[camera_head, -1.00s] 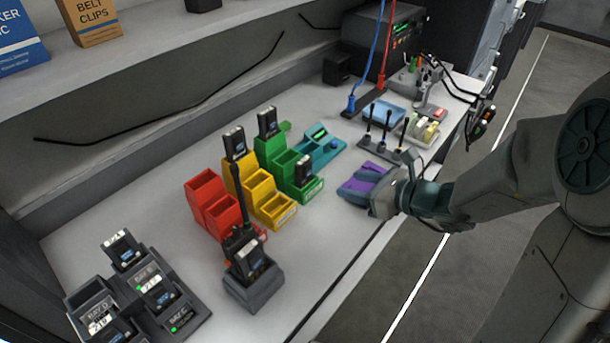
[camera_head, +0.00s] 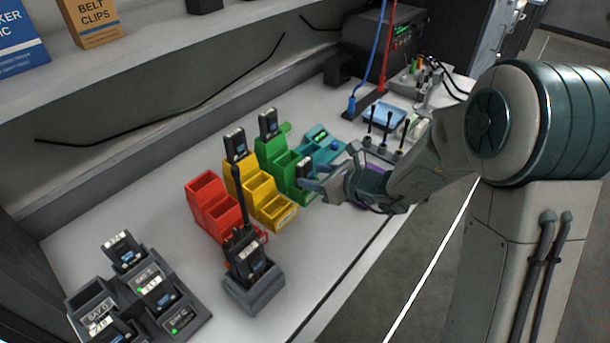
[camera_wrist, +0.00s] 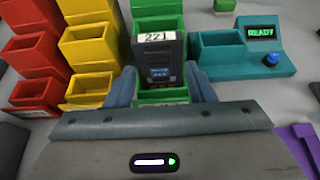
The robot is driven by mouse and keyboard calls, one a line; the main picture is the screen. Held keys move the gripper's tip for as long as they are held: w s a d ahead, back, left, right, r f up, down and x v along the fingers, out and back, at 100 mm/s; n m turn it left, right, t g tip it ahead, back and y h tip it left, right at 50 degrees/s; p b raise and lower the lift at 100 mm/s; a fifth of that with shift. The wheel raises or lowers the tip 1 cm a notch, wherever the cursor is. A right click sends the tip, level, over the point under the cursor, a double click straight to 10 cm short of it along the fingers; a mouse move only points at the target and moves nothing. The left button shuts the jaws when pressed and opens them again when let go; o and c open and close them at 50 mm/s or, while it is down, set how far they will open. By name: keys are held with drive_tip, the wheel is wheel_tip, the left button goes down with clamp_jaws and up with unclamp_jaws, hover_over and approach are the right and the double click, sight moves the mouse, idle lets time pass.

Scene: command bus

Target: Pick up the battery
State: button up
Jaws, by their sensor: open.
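A black battery (camera_wrist: 159,62) with a white label reading "221" stands in the front compartment of the green bin (camera_wrist: 157,24). In the head view this battery (camera_head: 305,167) is partly hidden by my gripper (camera_head: 318,186). In the wrist view my gripper (camera_wrist: 160,88) is open, its blue-grey fingers on the left and right of the battery's lower part. I cannot tell whether either finger touches it. Other black batteries stand in the yellow bin (camera_head: 270,205) and at the back of the green bin (camera_head: 290,165).
A teal tester (camera_wrist: 238,55) reading "READY" stands right of the green bin. Red bins (camera_head: 212,208) stand at left. A radio in a grey cradle (camera_head: 254,292) and a charger (camera_head: 190,325) with batteries are nearer the front. Bare bench (camera_head: 150,225) lies left of the red bins.

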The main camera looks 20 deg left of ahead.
drive_tip(key=c, duration=0.6)
drive_tip(key=shift+r, duration=0.2)
